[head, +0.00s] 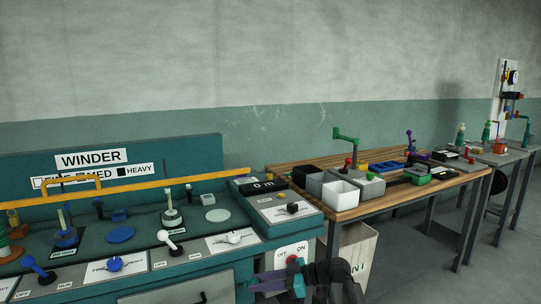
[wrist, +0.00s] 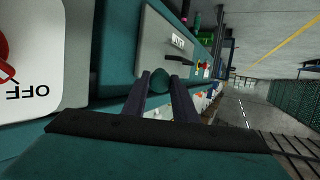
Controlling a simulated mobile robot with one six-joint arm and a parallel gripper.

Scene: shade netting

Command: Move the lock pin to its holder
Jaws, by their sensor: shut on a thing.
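My gripper (head: 268,283) is low at the front right corner of the teal winder console (head: 215,262), beside its side face. In the wrist view the two dark fingers (wrist: 160,92) are closed around a small teal rounded piece, which I take to be the lock pin (wrist: 159,78). Only its end shows between the fingertips. The rest of it is hidden, and I cannot pick it out clearly in the head view. I cannot tell which fixture is the pin's holder.
A white ON/OFF panel (head: 291,251) is close to my gripper; its OFF end (wrist: 35,60) shows large in the wrist view. A yellow bar (head: 140,184) spans the console. A wooden bench (head: 400,192) with boxes stands right. Grey floor (head: 420,270) lies open in front of it.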

